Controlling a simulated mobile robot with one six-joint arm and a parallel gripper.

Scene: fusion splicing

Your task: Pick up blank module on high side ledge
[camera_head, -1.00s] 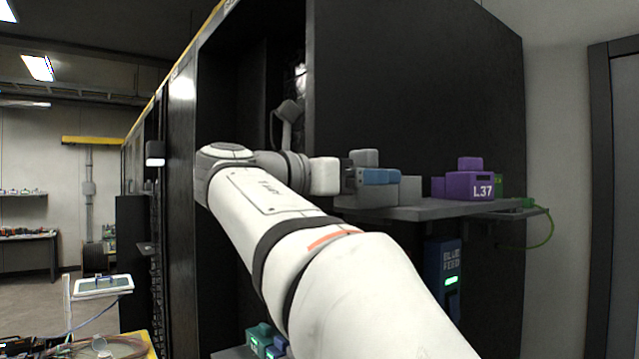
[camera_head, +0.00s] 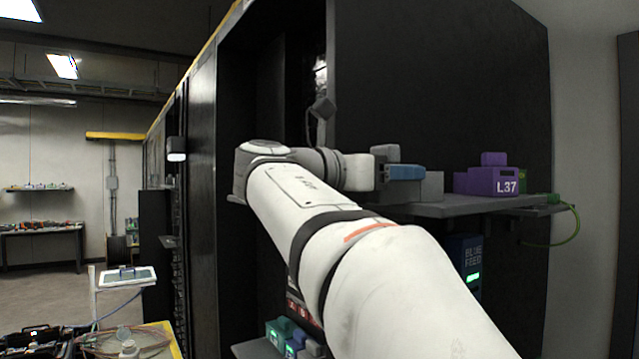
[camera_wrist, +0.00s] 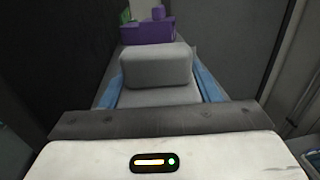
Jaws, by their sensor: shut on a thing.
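The blank module (camera_head: 432,186) is a plain grey block at the left end of the high side ledge (camera_head: 450,207). In the wrist view the grey module (camera_wrist: 156,68) sits between the two blue fingers of my gripper (camera_wrist: 158,88). In the head view my gripper (camera_head: 408,172) reaches it from the left, and one blue finger covers part of its side. My gripper is shut on the module. It sits at ledge height; I cannot tell whether its underside touches the ledge.
A purple module marked L37 (camera_head: 492,182) stands on the ledge to the right, beyond the grey one in the wrist view. A green cable (camera_head: 577,222) hangs at the ledge's right end. The dark cabinet wall (camera_head: 440,90) rises behind. Coloured modules (camera_head: 290,338) lie on a lower shelf.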

